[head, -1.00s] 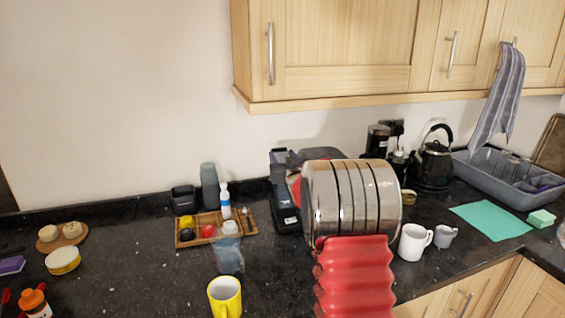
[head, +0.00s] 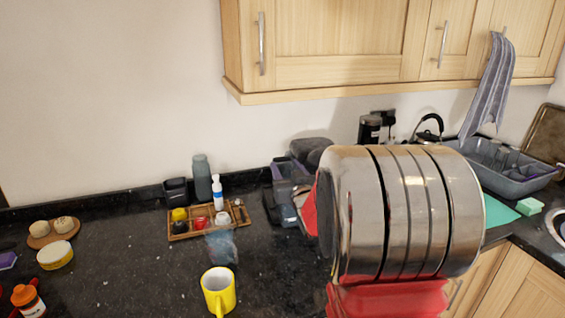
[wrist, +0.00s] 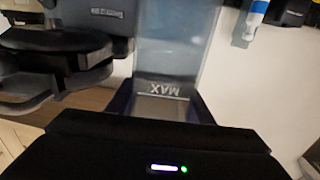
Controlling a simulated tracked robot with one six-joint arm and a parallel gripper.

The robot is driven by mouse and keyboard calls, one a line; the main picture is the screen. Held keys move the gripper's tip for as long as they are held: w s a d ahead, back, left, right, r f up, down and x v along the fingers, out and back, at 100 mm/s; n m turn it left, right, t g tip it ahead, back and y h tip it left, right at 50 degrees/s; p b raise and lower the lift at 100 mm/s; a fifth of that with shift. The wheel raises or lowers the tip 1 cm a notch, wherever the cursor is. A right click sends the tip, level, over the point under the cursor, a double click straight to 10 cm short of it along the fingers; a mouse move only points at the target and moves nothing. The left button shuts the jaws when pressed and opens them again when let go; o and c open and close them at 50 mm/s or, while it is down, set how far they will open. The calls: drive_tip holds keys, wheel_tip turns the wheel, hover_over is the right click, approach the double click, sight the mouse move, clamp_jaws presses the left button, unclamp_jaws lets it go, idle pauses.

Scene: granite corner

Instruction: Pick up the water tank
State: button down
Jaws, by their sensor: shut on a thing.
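The water tank is a clear, bluish-grey box with "MAX" on its wall; it fills the middle of the wrist view (wrist: 176,48). My gripper (wrist: 160,106) is shut on its near end, with a dark finger at each side. The MAX mark lies just beyond the fingers. In the head view the tank (head: 289,168) is a small dark translucent shape left of my large steel arm link, which hides much around it. The dark coffee machine (wrist: 98,18) is beside the tank in the wrist view; its rounded grey top shows in the head view (head: 314,150).
A wooden tray (head: 180,235) with small items and a white-and-blue bottle (head: 217,188) stands left of the tank. A grey bottle (head: 202,178) is behind the tray. A yellow mug (head: 219,291) stands in front. Wall cupboards (head: 340,40) overhang the right side.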

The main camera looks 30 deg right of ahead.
drive_tip(key=shift+v, duration=1.15)
drive_tip(key=shift+r, duration=0.1)
